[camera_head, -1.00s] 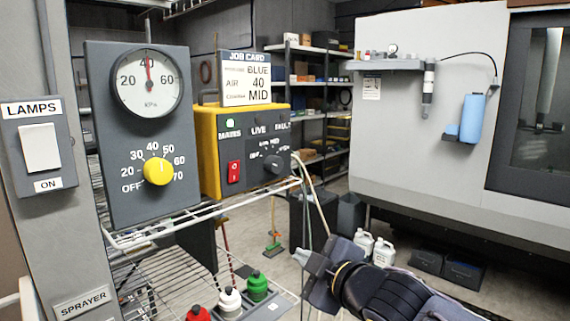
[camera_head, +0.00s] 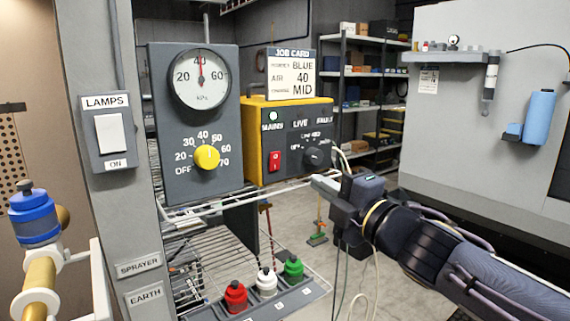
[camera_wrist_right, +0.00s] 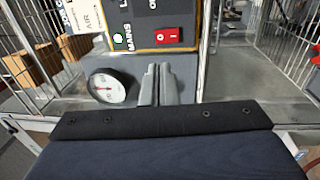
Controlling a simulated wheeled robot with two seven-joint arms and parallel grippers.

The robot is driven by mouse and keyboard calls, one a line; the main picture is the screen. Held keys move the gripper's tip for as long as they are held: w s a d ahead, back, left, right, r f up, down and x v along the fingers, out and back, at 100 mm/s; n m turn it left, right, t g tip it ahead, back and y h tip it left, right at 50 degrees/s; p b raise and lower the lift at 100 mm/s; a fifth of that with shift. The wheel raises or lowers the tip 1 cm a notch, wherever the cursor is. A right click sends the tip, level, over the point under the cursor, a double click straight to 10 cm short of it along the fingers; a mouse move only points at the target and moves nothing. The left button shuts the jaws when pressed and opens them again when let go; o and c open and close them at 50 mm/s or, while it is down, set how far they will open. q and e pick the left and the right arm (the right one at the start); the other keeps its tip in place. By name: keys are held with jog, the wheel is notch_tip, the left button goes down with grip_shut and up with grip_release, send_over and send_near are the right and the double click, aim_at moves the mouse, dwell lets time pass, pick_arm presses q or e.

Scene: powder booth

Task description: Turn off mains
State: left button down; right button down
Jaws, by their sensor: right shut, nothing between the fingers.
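The yellow and dark-faced control box (camera_head: 255,150) stands on the wire shelf. Its red mains rocker switch (camera_head: 275,161) is at the lower left of its face, under a lit green lamp marked MAINS (camera_head: 273,117). The switch also shows in the right wrist view (camera_wrist_right: 169,37), marked O and I. My right gripper (camera_head: 318,183) is shut and empty, below and to the right of the switch, apart from the box. In the right wrist view its closed fingers (camera_wrist_right: 160,70) point toward the box's lower edge. My left gripper is not in view.
A grey gauge panel (camera_head: 165,120) with a yellow knob (camera_head: 207,157) stands left of the box. The shelf's white wire edge (camera_head: 240,203) runs under both. Red, white and green bottles (camera_head: 266,283) stand lower. A lamps switch (camera_head: 113,133) is on the left post.

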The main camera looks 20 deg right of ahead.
aim_at(275, 156)
jog(key=x, duration=1.1)
jog(key=shift+w+a, duration=0.2)
jog(key=shift+w, duration=0.35)
jog(key=shift+r, duration=0.1)
jog(key=shift+w+a+r, duration=0.1)
jog(key=shift+w+r, duration=0.05)
jog(key=shift+w, duration=0.05)
jog(key=shift+s, duration=0.1)
